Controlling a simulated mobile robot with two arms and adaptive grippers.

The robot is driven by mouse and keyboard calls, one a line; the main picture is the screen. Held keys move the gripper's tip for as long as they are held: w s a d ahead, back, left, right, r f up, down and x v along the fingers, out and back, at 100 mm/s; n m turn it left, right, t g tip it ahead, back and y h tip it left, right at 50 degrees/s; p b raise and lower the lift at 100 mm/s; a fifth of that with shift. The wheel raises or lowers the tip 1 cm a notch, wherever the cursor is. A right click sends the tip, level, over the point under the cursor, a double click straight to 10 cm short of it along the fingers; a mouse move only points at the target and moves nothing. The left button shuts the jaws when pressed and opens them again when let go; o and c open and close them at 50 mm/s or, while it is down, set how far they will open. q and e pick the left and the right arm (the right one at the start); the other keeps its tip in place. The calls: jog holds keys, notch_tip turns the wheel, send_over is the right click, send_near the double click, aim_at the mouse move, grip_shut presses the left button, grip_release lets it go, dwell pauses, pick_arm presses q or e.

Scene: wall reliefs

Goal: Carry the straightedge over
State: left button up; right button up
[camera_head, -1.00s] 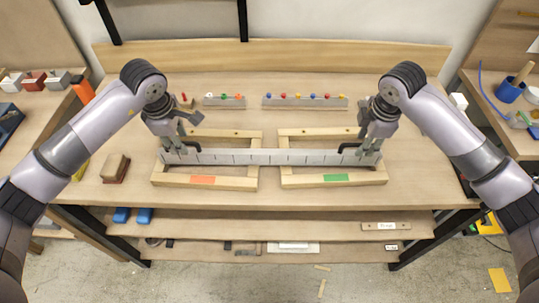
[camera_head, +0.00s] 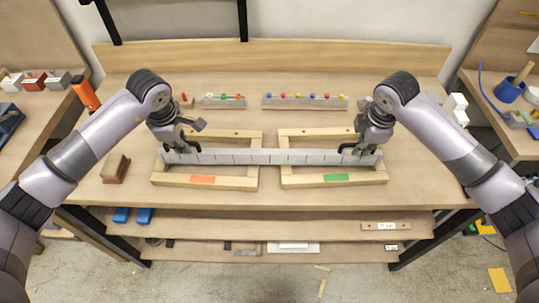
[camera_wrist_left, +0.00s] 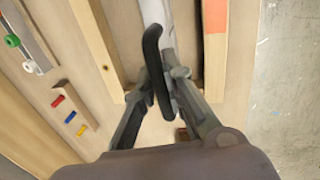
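The straightedge (camera_head: 265,157), a long pale bar with dark marks, lies across the two wooden frames. It has a black handle near each end: the left handle (camera_head: 190,148) and the right handle (camera_head: 347,148). My left gripper (camera_head: 174,150) is at the bar's left end.
The left wooden frame (camera_head: 170,179) bears an orange patch, the right wooden frame (camera_head: 370,178) a green patch. Behind stand two grey strips with coloured knobs (camera_head: 224,102) (camera_head: 305,102). A brown block (camera_head: 116,168) lies at the left. The table front is clear.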

pick_arm(q)
grip_shut()
pick_arm(e)
grip_shut()
jog(key=shift+r, duration=0.1)
